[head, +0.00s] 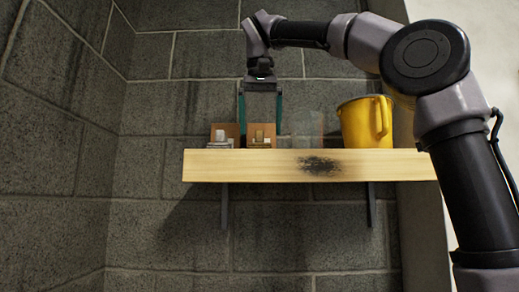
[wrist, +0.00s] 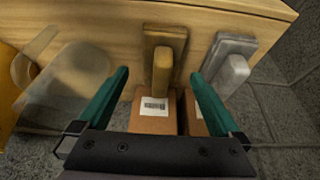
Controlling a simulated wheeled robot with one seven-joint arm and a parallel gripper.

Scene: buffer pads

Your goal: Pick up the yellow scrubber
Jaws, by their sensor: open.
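The yellow scrubber (head: 260,138) looks dull yellow-brown, with a block handle on a flat base. It is on the shelf in front of a brown box. In the wrist view the yellow scrubber (wrist: 162,68) shows between my two green fingers, with a brown box (wrist: 152,122) with a barcode label beside it. My gripper (head: 260,128) points down over the shelf and is open, with one finger on each side of the scrubber. The wrist view also shows my gripper (wrist: 158,74) with nothing held. I cannot tell whether a finger touches the scrubber.
A grey scrubber (head: 222,137) sits close on the left, and appears right of my gripper in the wrist view (wrist: 233,70). A clear container (head: 307,126) and a yellow bucket (head: 362,124) stand to the right on the wooden shelf (head: 235,168). A block wall is behind.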

